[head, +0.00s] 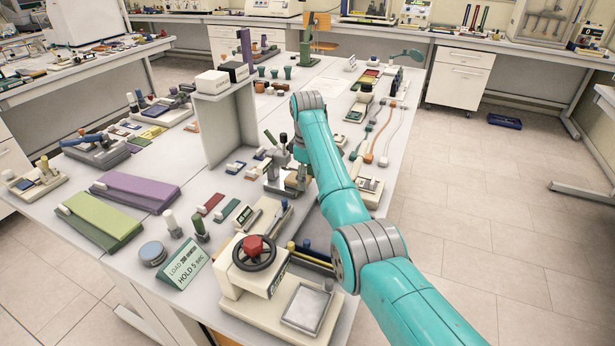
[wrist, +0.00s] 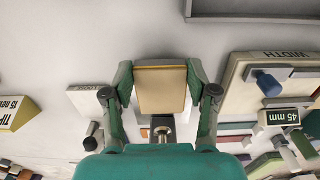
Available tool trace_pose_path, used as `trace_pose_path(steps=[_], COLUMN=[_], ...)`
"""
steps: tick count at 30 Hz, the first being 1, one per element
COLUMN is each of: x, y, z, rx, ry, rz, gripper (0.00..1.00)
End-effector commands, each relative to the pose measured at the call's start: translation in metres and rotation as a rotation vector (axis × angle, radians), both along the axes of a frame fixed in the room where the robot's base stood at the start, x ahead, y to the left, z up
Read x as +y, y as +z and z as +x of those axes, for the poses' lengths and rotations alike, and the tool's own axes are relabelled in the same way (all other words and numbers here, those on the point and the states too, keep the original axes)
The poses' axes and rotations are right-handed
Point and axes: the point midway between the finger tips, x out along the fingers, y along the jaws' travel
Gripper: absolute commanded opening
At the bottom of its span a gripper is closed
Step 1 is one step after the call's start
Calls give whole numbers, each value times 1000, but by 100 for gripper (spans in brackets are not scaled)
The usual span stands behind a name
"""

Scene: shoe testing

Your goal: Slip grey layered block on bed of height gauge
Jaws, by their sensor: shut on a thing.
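My gripper (wrist: 160,78) shows in the wrist view, its two green fingers shut on the sides of a block (wrist: 160,92).
A cream device marked WIDTH (wrist: 243,88) and a 45 mm sign (wrist: 278,117) lie right of the gripper in the wrist view. A press with a red-hubbed handwheel (head: 254,250) stands at the near table end. A grey partition (head: 234,125) stands left of the arm.

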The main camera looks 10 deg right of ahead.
Motion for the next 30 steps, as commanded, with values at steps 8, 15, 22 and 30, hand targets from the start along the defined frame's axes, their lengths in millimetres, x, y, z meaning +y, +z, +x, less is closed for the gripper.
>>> trace_pose_path(steps=[8, 15, 22, 30], x=[0, 0, 0, 0], y=[0, 0, 1, 33], z=[0, 0, 0, 0], rx=[0, 0, 0, -1], ry=[0, 0, 0, 0], rz=[0, 0, 0, 0], gripper=[22, 87, 87, 87])
